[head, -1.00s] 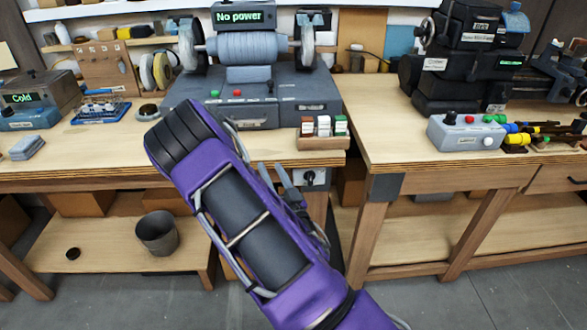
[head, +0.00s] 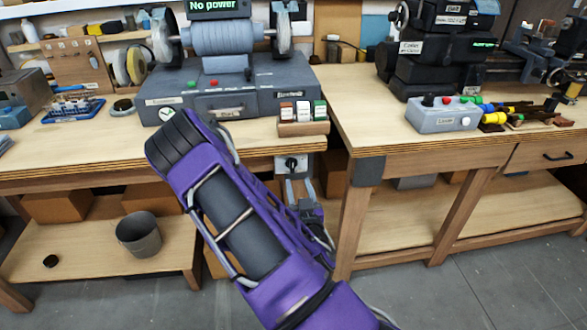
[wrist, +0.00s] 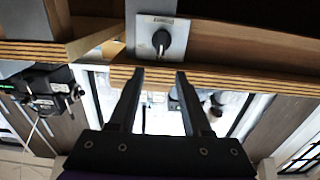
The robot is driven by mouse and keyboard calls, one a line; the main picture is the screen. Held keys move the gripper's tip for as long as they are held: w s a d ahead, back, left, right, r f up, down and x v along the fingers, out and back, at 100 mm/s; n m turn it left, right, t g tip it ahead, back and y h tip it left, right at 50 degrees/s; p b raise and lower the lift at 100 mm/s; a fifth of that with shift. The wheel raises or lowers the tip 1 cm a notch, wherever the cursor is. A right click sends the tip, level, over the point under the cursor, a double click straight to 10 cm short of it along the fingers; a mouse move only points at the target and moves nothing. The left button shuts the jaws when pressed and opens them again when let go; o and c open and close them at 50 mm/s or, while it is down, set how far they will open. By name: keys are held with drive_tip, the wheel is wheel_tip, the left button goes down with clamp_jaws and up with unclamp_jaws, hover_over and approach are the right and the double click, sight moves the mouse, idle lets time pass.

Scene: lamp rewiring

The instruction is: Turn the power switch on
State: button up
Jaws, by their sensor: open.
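The power switch (head: 291,165) is a dark rotary knob on a pale plate, fixed to the front of the left bench just below its top edge. In the wrist view the switch (wrist: 162,42) shows close up, its pointer running up and down in the picture, with a small label that I cannot read. My gripper (head: 301,186) is just below the switch in the head view, partly hidden by my purple arm. In the wrist view my gripper (wrist: 160,75) is open and empty, its two fingertips apart from the knob and lined up either side of it.
The grinder (head: 235,85) above the switch has a display reading "No power" (head: 216,5). A small rack of coloured blocks (head: 303,128) sits at the bench edge above the switch. A grey bin (head: 139,236) stands on the lower shelf. A bench leg (head: 352,215) is close on the right.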

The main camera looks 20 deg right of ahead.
sight(293, 163)
drive_tip(key=x, duration=0.9)
clamp_jaws()
